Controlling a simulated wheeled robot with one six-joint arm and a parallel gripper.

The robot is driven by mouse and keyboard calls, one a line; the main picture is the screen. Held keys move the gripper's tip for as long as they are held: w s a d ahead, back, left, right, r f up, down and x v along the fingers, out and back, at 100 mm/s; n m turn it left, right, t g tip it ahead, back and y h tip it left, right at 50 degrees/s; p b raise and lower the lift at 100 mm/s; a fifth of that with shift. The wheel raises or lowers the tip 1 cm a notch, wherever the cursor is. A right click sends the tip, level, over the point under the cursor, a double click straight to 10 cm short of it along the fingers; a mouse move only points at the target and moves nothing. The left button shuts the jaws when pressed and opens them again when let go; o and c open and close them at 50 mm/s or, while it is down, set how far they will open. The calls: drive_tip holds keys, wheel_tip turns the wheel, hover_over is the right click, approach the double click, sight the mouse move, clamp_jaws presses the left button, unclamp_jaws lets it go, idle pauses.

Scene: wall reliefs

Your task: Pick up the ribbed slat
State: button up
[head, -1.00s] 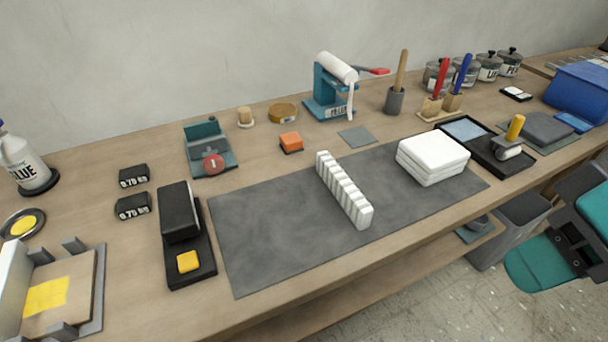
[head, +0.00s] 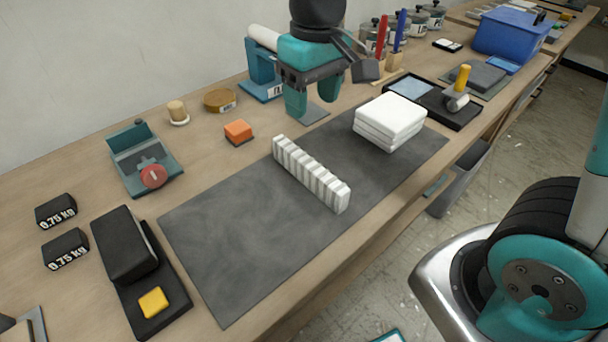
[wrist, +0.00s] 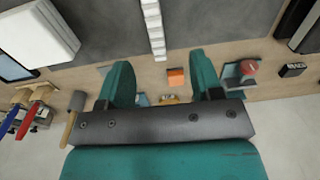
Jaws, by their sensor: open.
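The white ribbed slat (head: 311,174) lies on the dark grey mat (head: 225,246) in the head view, running from upper left to lower right. Part of it also shows at the top middle of the wrist view (wrist: 153,22). My gripper (head: 312,108) is above the back of the bench, behind the slat and apart from it. In the wrist view my gripper (wrist: 163,72) has its two teal fingers wide apart, with nothing between them. The slat lies beyond the fingertips there.
A stack of white slabs (head: 390,121) stands on the mat right of the slat. An orange block (head: 238,131) sits behind the mat. A teal press (head: 262,72) stands close to my gripper. The mat left of the slat is clear.

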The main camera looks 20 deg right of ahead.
sight(309, 162)
drive_tip(key=f, duration=0.4)
drive_tip(key=w+f, duration=0.1)
drive_tip(key=f, duration=0.7)
drive_tip(key=shift+w+d+f, duration=0.15)
drive_tip(key=shift+w+d, duration=0.05)
drive_tip(key=shift+w, duration=0.15)
drive_tip(key=shift+f+p, duration=0.4)
drive_tip(key=shift+f, duration=2.6)
drive_tip(key=c, duration=1.1)
drive_tip(key=shift+w+r, duration=0.1)
